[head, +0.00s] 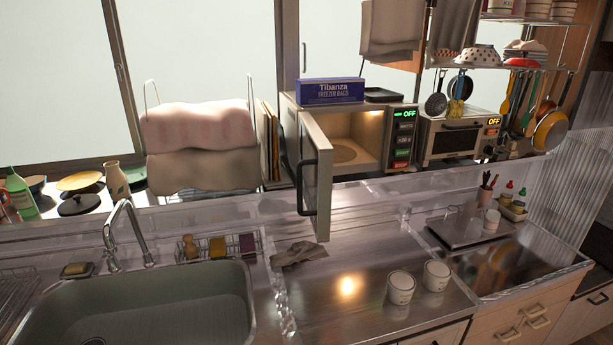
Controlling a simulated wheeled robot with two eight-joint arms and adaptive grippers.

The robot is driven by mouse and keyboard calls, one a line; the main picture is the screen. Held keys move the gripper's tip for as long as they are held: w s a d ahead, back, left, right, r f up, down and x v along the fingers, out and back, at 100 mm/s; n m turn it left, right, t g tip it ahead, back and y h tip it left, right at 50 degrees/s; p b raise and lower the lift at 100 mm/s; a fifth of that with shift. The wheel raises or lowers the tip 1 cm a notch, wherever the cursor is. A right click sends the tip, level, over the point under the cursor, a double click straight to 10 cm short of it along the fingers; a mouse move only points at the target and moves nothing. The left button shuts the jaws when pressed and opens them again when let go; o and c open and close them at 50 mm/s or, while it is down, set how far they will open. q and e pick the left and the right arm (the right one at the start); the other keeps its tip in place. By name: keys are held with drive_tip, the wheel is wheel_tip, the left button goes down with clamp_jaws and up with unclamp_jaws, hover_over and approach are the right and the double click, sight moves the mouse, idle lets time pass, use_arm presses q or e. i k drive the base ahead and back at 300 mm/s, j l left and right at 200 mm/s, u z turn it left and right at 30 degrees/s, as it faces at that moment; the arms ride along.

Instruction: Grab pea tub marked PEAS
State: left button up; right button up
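Two white tubs stand upright side by side on the steel counter: a left tub (400,289) and a right tub (436,275). Both carry small printing on the side, too small to read, so I cannot tell which is marked PEAS. More similar white tubs (563,10) stand on the top shelf at the upper right, partly cut off by the frame. Neither of my grippers is in view.
The microwave (361,140) stands with its door (316,175) swung open over the counter. The sink (140,305) is at the left. Counter around the tubs is clear.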

sight(437, 273)
drive_tip(key=l+u, duration=0.2)
drive_tip(key=u, duration=0.25)
drive_tip(key=l+u, duration=0.3)
drive_tip(key=l, duration=0.7)
drive_tip(key=l+u, duration=0.35)
drive_tip(key=l, duration=0.6)
drive_tip(key=k+l, duration=0.1)
drive_tip(key=l, duration=0.45)
drive_tip(key=k+l, duration=0.1)
drive_tip(key=l, duration=0.45)
drive_tip(key=k+l, duration=0.1)
drive_tip(key=l, duration=0.45)
drive_tip(key=k+l, duration=0.1)
drive_tip(key=l, duration=0.45)
drive_tip(key=k+l, duration=0.1)
drive_tip(key=l, duration=0.45)
drive_tip(key=i+u, duration=0.05)
